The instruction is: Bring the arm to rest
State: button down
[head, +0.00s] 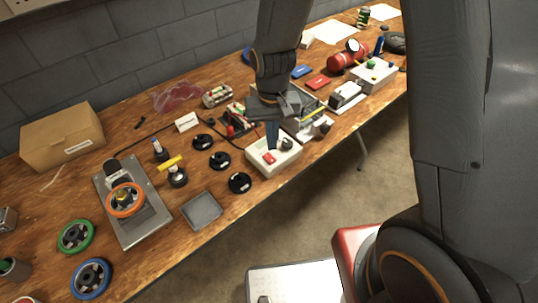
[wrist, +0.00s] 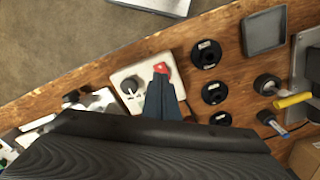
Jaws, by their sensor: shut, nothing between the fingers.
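My gripper (head: 272,133) hangs from my dark arm over the front part of the wooden workbench, with its fingers pointing down. Its two fingers are together with nothing between them. In the wrist view the shut fingers (wrist: 162,92) lie in front of a white control box. I cannot tell whether the fingertips touch the box.
Several black discs (head: 240,182), a grey tray (head: 202,211) and a metal plate with an orange ring (head: 125,200) lie left of the box. A white device (head: 346,94) and a red cylinder (head: 348,57) stand to the right. The bench's front edge drops to open floor.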

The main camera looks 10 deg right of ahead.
jog(key=shift+r+p, duration=0.45)
jog(key=shift+r, duration=0.3)
jog(key=s+d+r+b, duration=0.1)
jog(key=s+d+r, duration=0.2)
jog(key=d+r, duration=0.2)
jog(key=s+d+r+t, duration=0.1)
jog(key=s+d+r, duration=0.3)
jog(key=d, duration=0.3)
jog(key=shift+s+d+r+m+b, duration=0.3)
jog(key=shift+d+r+m+b, duration=0.05)
jog(key=shift+m, duration=0.05)
